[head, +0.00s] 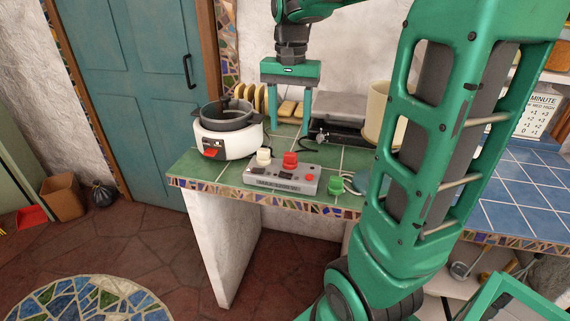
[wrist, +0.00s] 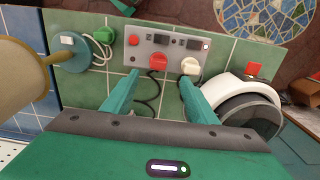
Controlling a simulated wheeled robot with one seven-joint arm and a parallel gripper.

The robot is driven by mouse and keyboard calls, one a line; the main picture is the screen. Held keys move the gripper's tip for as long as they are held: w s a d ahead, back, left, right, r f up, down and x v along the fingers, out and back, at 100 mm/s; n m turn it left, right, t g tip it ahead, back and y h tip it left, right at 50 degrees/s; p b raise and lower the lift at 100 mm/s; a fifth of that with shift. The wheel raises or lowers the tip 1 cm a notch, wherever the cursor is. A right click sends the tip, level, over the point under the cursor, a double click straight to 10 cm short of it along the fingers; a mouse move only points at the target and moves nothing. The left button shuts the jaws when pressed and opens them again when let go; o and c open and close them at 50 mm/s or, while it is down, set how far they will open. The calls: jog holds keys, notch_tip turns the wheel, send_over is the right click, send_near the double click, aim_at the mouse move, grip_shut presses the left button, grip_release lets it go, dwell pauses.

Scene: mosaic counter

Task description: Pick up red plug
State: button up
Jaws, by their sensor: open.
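The red plug (head: 290,160) stands on a grey socket box (head: 256,178) near the counter's front edge. It also shows in the wrist view (wrist: 158,61), on the socket box (wrist: 146,51) beside the white plug (wrist: 190,66). The white plug shows left of the red one in the head view (head: 263,156). My gripper (head: 289,132) points down with its fingers apart and empty, above and a little behind the red plug. In the wrist view my gripper (wrist: 158,79) has its fingertips either side of the red plug's column, short of the plug.
A white cooker (head: 225,143) stands left of the box. A green plug (head: 336,185) with a cord lies to its right. The counter's tiled front edge (head: 240,196) is close to the box.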

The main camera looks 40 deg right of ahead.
aim_at(291, 153)
notch_tip(291, 153, down, 10)
jog(key=shift+s+d+f, duration=0.15)
jog(key=shift+f, duration=0.1)
dwell(0.4)
jog(key=c, duration=1.1)
